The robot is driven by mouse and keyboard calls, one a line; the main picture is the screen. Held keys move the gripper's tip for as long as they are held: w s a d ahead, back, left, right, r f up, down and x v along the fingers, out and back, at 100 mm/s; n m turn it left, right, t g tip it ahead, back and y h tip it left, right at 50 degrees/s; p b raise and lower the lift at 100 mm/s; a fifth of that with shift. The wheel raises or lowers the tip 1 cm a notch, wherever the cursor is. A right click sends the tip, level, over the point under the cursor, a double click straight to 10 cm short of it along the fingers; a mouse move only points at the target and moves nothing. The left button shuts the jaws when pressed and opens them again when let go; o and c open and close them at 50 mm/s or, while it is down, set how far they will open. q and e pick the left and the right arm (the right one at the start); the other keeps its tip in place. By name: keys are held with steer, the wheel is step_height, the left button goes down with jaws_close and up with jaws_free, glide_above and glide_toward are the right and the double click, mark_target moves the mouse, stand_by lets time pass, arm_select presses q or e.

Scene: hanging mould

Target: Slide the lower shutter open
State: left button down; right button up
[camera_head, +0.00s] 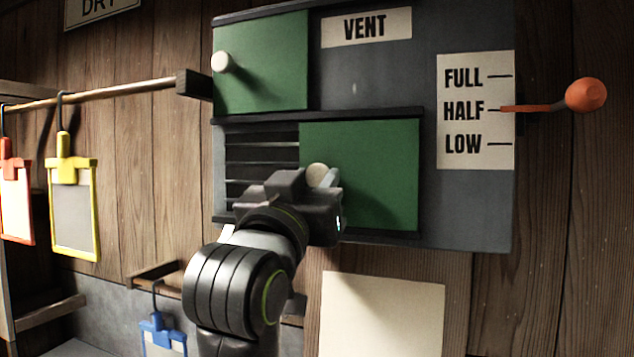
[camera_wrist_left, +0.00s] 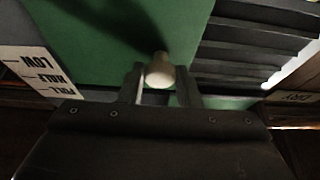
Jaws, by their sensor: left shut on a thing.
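The lower shutter (camera_head: 375,165) is a green panel on the grey vent board, standing to the right in its track. Dark slats (camera_head: 262,150) of the opening show to its left. Its pale round knob (camera_head: 317,174) sits near the panel's left edge. My left gripper (camera_head: 328,180) is at the knob, its fingers shut on it. In the left wrist view the knob (camera_wrist_left: 160,72) shows between the two fingers, with the green panel (camera_wrist_left: 105,45) behind and slats (camera_wrist_left: 255,45) to the right. My right gripper is not in view.
The upper green shutter (camera_head: 262,65) stands left in its track, with its own knob (camera_head: 222,62). An orange-knobbed lever (camera_head: 585,95) points at HALF on the right. A rail (camera_head: 110,95) with hanging red and yellow frames is at left. A blank pale sheet (camera_head: 380,315) is below.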

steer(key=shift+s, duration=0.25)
arm_select(q)
steer(key=c, duration=1.3)
jaws_free()
steer(key=shift+d, duration=0.15)
steer(key=shift+o, duration=1.1)
steer(key=shift+d, duration=0.15)
steer(key=shift+s+f, duration=0.15)
steer(key=shift+s, duration=0.05)
steer(key=b+v, duration=0.8)
steer(key=v, duration=0.9)
steer(key=shift+b, duration=0.35)
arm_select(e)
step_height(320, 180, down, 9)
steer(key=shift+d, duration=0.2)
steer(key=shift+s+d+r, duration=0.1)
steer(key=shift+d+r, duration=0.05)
